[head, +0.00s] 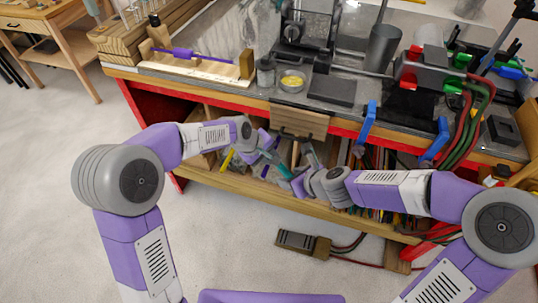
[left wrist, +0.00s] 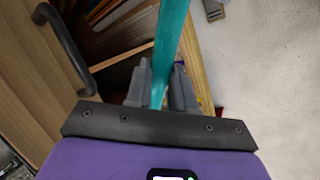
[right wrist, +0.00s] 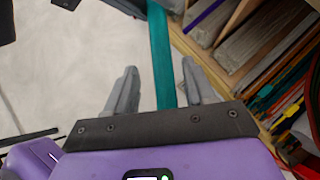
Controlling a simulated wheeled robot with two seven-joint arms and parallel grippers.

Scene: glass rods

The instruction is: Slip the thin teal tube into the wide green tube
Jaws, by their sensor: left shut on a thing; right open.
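My left gripper (head: 262,150) is shut on a teal tube (left wrist: 171,38), which runs out between its fingers in the left wrist view. The tube also shows in the head view (head: 284,171), slanting down towards my right gripper (head: 300,172). My right gripper is open; in the right wrist view the tube (right wrist: 161,60) passes across the gap between its spread fingers, seemingly clear of both. Whether this is the thin or the wide tube is hard to tell. I cannot pick out a second, green tube with certainty.
A purple rod (head: 190,53) lies on a wooden rack (head: 180,72) on the bench. The bench also bears a yellow-filled dish (head: 291,81), a dark block (head: 332,89) and blue clamps (head: 369,122). Shelves of stock lie below, close behind my grippers.

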